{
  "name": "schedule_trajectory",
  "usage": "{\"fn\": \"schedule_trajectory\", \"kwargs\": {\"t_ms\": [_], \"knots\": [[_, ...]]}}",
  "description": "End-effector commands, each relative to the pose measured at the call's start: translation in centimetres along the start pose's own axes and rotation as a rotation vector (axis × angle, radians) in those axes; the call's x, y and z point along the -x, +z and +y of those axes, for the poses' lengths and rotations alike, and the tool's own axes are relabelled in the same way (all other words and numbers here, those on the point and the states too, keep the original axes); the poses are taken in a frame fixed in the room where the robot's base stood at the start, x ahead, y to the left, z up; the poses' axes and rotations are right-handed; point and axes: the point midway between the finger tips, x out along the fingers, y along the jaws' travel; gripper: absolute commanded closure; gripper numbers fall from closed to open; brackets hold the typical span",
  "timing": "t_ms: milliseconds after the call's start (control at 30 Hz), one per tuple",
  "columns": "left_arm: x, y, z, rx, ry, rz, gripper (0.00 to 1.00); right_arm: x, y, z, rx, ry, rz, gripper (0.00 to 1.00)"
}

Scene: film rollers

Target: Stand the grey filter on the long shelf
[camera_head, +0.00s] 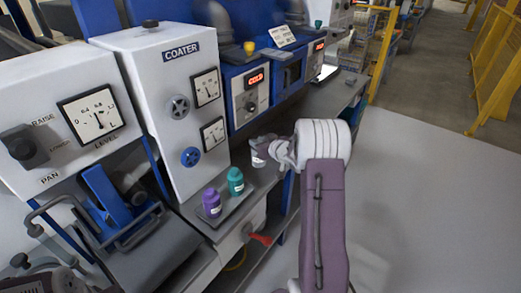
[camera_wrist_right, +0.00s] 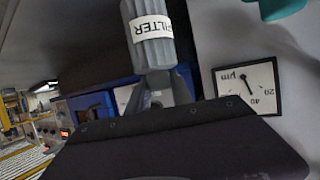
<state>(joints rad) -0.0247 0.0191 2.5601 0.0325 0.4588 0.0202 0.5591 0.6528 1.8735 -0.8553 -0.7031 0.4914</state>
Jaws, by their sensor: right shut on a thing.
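The grey filter (camera_head: 259,150) is in my right gripper (camera_head: 279,153), which is shut on it above or at the long grey shelf (camera_head: 323,102). In the right wrist view the filter (camera_wrist_right: 153,45) is a ribbed grey cylinder. Its white FILTER label appears upside down there. The right gripper's fingers (camera_wrist_right: 166,92) close around one end of it. I cannot tell whether the filter touches the shelf. Mauve and dark parts at the lower left of the head view seem to be my left arm; its jaws cannot be made out.
A purple bottle (camera_head: 211,203) and a teal bottle (camera_head: 236,181) stand near the shelf's near end. The white COATER cabinet (camera_head: 165,125) rises behind them. Blue units with red displays (camera_head: 254,78) line the back. Open floor lies to the right.

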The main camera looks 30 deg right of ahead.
Motion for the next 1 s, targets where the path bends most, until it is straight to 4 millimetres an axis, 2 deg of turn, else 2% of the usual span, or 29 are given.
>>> {"fn": "schedule_trajectory", "kwargs": {"t_ms": [100, 300, 533, 900, 933, 1000], "knots": [[-0.2, 0.0, 0.0, 0.0, 0.0, 0.0, 0.64, -1.6, 0.4, -0.9, 0.0, -0.002, 0.0, 1.0], [-0.3, 0.0, 0.0, 0.0, 0.0, 0.0, 0.64, -2.0, 0.6, -1.0, 0.0, 0.001, 0.0, 1.0], [-1.0, 0.1, 0.0, 0.0, 0.0, 0.0, 0.64, -3.4, 4.1, -1.0, -0.003, 0.0, -0.001, 1.0], [-1.3, 0.1, 0.0, 0.0, 0.0, 0.0, 0.64, -3.6, 4.5, -1.0, 0.0, 0.0, 0.001, 1.0], [-1.1, 0.1, 0.0, 0.0, 0.0, 0.0, 0.64, -3.5, 4.4, -1.0, 0.0, 0.0, 0.001, 0.65], [-1.1, 0.1, 0.0, 0.0, 0.0, 0.0, 0.64, -3.5, 4.4, -1.0, 0.0, 0.0, 0.0, 0.52]]}}
